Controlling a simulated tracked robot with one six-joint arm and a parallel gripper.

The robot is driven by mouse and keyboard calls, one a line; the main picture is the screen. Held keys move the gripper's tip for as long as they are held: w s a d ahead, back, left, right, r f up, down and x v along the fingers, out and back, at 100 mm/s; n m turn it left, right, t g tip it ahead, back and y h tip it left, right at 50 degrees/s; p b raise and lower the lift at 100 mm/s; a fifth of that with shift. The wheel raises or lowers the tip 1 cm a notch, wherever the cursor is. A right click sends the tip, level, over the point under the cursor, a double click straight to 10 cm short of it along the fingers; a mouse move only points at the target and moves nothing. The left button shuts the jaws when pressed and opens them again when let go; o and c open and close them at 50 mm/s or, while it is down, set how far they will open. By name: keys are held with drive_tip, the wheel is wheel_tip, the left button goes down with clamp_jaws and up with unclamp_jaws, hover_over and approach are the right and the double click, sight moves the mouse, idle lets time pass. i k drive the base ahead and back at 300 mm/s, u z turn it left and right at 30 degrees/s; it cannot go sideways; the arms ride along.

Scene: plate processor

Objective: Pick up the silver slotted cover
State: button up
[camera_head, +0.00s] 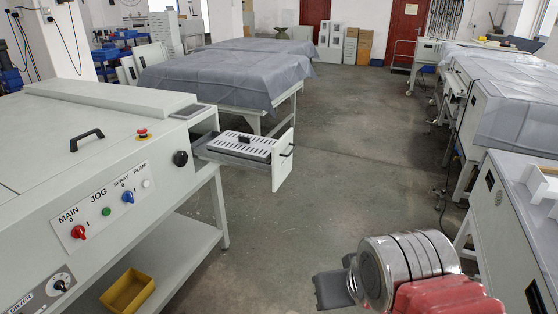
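The silver slotted cover (241,145) lies flat in an open drawer (283,160) at the right end of the plate processor (80,150). It has rows of dark slots and a small black knob or handle on top. My gripper (332,290) shows only in part at the lower right, beside my red and silver arm links. It is well apart from the cover, nearer the camera and to the right. Its fingers are mostly hidden, so its opening cannot be made out.
Tables under grey sheets (225,75) stand behind. Machines line the right side. The grey floor (330,180) between is clear.

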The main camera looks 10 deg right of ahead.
sight(253, 148)
drive_tip(key=z, duration=0.05)
drive_tip(key=i, duration=1.55)
